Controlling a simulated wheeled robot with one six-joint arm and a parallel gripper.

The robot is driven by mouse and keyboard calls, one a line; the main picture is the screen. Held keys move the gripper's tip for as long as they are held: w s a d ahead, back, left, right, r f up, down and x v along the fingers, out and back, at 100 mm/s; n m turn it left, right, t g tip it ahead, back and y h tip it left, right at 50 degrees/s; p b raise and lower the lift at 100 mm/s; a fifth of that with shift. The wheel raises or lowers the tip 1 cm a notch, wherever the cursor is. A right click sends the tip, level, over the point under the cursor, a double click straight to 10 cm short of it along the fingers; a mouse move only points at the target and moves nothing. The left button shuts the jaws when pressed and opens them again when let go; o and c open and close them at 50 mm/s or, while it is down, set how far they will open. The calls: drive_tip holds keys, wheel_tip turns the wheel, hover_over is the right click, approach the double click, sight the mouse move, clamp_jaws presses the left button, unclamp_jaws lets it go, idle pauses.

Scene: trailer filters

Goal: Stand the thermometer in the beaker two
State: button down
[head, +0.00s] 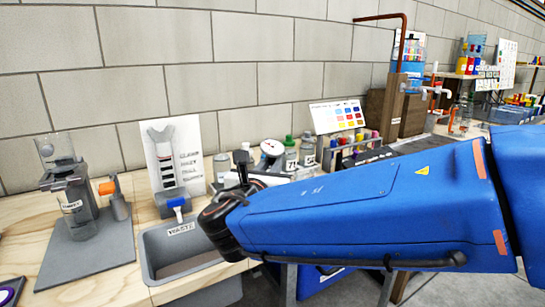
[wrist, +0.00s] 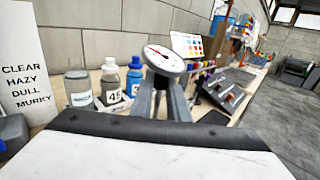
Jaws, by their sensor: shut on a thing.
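The thermometer has a round white dial with a red needle; it shows in the wrist view (wrist: 165,60) and in the head view (head: 272,147). My gripper (wrist: 161,88) is shut on it, with the dial above the grey fingers. In the head view my gripper (head: 256,166) is in front of the bottles at the bench's back. The thermometer's lower part is mostly hidden by the fingers. I cannot tell which vessel is beaker two. Candidates in the wrist view are a clear grey-filled jar (wrist: 78,90) and a labelled bottle (wrist: 110,82), both left of the thermometer.
A turbidity card (head: 173,152) stands behind the grey waste sink (head: 147,262). A glass column on a stand (head: 70,195) is at the left. A colour chart (head: 338,116) and a rack of coloured bottles (head: 362,142) are right of the thermometer. The wall is close behind.

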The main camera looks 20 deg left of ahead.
drive_tip(key=shift+f, duration=1.7)
drive_tip(key=c, duration=1.6)
unclamp_jaws()
drive_tip(key=s, duration=0.5)
drive_tip(key=s+d, duration=0.1)
drive_tip(key=s, duration=1.1)
drive_tip(key=shift+s+d, duration=0.15)
drive_tip(key=shift+d, duration=0.05)
